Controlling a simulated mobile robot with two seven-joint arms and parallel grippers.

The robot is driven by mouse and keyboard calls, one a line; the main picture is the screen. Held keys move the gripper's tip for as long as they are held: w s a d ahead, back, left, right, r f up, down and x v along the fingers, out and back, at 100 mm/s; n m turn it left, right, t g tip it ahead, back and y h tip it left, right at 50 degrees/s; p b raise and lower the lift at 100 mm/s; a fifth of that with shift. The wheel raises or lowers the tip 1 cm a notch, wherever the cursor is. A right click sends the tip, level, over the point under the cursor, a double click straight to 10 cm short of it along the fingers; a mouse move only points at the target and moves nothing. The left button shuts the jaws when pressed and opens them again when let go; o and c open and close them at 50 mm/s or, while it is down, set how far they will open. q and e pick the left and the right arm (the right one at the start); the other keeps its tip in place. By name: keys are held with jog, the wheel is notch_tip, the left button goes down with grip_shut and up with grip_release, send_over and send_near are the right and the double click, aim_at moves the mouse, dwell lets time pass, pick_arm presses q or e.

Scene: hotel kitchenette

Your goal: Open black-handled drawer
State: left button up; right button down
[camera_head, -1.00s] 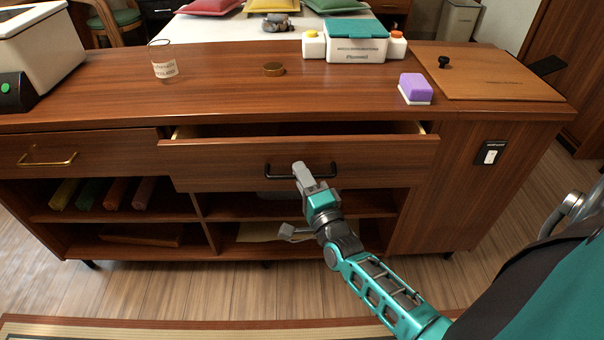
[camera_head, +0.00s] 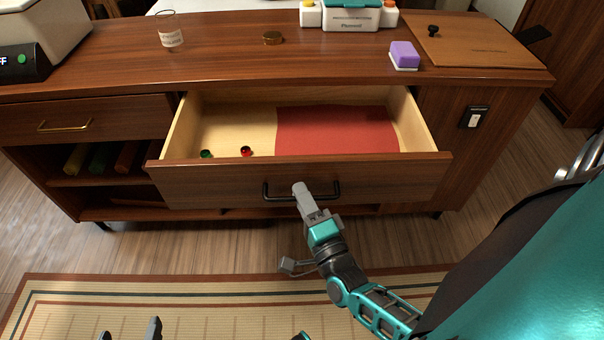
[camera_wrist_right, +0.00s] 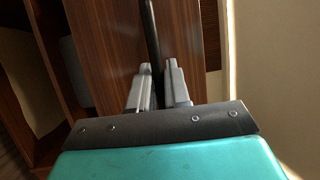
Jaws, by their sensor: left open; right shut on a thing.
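The black-handled drawer (camera_head: 230,184) stands well out of the counter, and its inside shows. Its black handle (camera_head: 276,198) is on the front panel. My right gripper (camera_head: 303,190) is shut on this handle near its middle. In the right wrist view the handle bar (camera_wrist_right: 151,45) runs between the two fingers (camera_wrist_right: 159,88). Inside the drawer lie a red sheet (camera_head: 338,130), a small green round item (camera_head: 206,154) and a small red one (camera_head: 246,151). My left gripper (camera_head: 130,330) shows only its fingertips at the bottom edge, apart and empty, away from the drawer.
A second drawer with a brass handle (camera_head: 64,126) is closed at the left. The floor before the drawer is clear, with a striped rug (camera_head: 210,295).

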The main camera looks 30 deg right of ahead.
jog(key=shift+s+a, duration=0.35)
jog(key=shift+s, duration=0.25)
jog(key=c, duration=1.2)
grip_release()
jog(key=shift+o, duration=0.2)
